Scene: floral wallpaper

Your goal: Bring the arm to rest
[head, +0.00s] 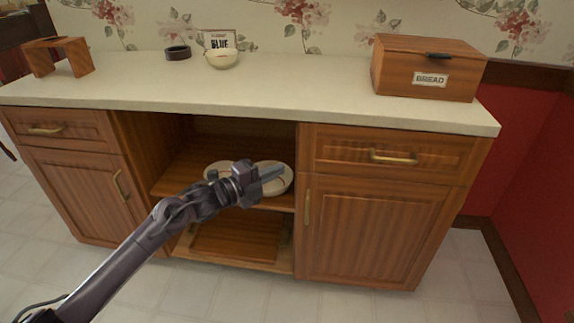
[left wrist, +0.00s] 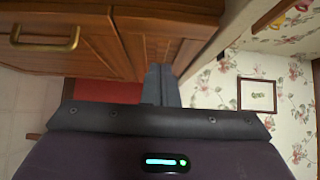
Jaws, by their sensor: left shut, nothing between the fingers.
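My left gripper (head: 271,174) reaches in from the lower left in the head view, in front of the open middle shelves of the wooden cabinet (head: 362,225). Its fingers are shut with nothing between them. In the left wrist view the two closed fingers (left wrist: 161,86) lie side by side. Behind the gripper, two pale bowls or plates sit on the shelf; the right one (head: 284,184) is partly hidden by the gripper. My right gripper does not show.
The countertop (head: 300,82) holds a bread box (head: 428,68), a wooden holder (head: 58,57), a dark ring-shaped dish (head: 178,52), a bowl (head: 221,58) and a sign reading BLUE (head: 219,39). Tiled floor (head: 355,306) lies in front of the cabinet. A red wall (head: 528,165) stands at the right.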

